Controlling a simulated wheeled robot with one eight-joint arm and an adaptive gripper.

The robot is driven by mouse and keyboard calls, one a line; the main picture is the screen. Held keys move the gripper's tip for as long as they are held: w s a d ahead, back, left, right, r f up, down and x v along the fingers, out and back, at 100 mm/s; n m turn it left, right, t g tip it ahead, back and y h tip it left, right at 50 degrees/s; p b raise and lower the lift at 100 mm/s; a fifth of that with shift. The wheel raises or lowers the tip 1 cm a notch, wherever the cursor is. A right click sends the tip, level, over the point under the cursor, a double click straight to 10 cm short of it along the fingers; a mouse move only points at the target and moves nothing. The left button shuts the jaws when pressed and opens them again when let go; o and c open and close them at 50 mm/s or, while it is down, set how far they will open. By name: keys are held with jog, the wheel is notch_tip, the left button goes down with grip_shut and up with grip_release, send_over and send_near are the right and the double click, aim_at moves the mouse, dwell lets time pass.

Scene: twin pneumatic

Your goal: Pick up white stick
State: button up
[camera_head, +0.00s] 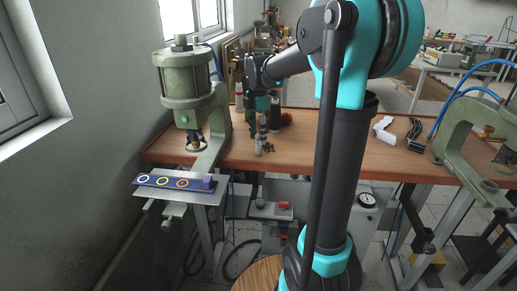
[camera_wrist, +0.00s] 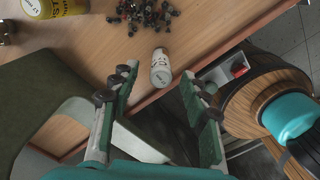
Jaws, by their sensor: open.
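A short white cylinder (camera_wrist: 161,68) with dark print lies on the wooden table near its edge in the wrist view. It shows beyond and between my fingertips, and neither finger appears to touch it. My gripper (camera_wrist: 167,88) is open and empty, pointing down over the table edge. In the head view my gripper (camera_head: 263,147) hangs at the table's front, right of the left press; the cylinder cannot be made out there. A white angular piece (camera_head: 384,130) lies on the table at the right in the head view. I cannot tell which white thing is the stick.
A green press (camera_head: 188,95) stands left, with a strip of coloured rings (camera_head: 175,182) on a plate before it. Small dark and red parts (camera_wrist: 145,15) and a yellow can (camera_wrist: 55,7) are beyond the cylinder. A black bracket (camera_head: 414,135) and another press (camera_head: 468,130) stand right.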

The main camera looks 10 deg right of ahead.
aim_at(258, 155)
notch_tip(258, 155, down, 5)
jog(key=shift+d, duration=0.1)
dwell(0.3)
grip_shut()
